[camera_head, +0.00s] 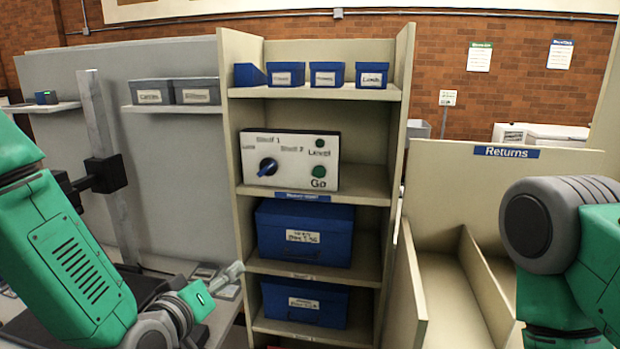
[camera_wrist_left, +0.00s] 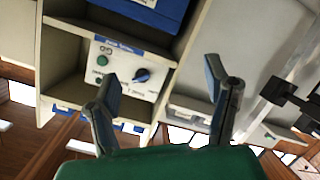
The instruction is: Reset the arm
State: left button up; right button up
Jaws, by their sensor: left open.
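My left arm comes in from the left in the head view. Its gripper (camera_head: 220,284) is in front of the shelf unit's lower left side, below the height of the control panel. In the left wrist view the two fingers of this gripper (camera_wrist_left: 162,84) stand wide apart with nothing between them. That view is turned upside down, and the white control panel (camera_wrist_left: 125,77) shows between and beyond the fingers. My right arm shows at the right edge of the head view, but its gripper is out of frame.
The Returns bin (camera_head: 440,170) stands at the right. A grey post (camera_head: 105,150) rises at the left.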

pick_arm(q)
jog(key=s+a+f+m+g+y+b, duration=0.1)
jog(key=s+a+f+g, duration=0.15)
jog(key=s+f, duration=0.55)
jog(key=s+a+f+m+g+b, duration=0.15)
jog(key=s+f+g, duration=0.3)
jog(key=f, duration=0.85)
jog(key=s+a+f+g+b, duration=0.1)
jog(key=s+a+f+g, duration=0.1)
jog(key=s+f, duration=0.2)
jog(key=s+a+f+m+g+y+b, duration=0.1)
jog(key=s+a+f+g, duration=0.1)
jog(key=s, duration=0.8)
jog(key=s+a+f+m+g+y+b, duration=0.1)
jog(key=s+a+f+g, duration=0.2)
jog(key=s+f, duration=0.4)
jog(key=shift+s+a, duration=0.3)
jog(key=shift+s, duration=0.25)
